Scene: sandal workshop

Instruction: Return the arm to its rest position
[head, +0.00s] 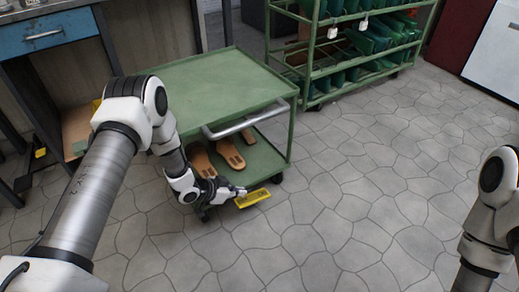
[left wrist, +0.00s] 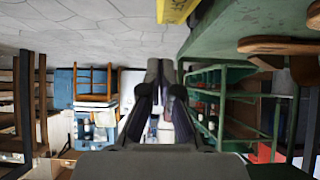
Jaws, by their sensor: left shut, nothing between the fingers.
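My left arm reaches in from the left in the head view. My left gripper (head: 239,191) is shut and empty, beside the lower shelf of the green cart (head: 215,85) and close to a yellow label (head: 253,198) on the shelf's edge. In the left wrist view the fingers of my left gripper (left wrist: 158,75) are together with nothing between them. My right arm shows at the right edge of the head view, but its gripper is out of the picture.
Brown sandal soles (head: 230,153) lie on the cart's lower shelf. A green rack (head: 350,70) with several green bins stands behind. A workbench with a blue drawer (head: 45,34) is at the left. The stone floor (head: 370,200) is clear at the right.

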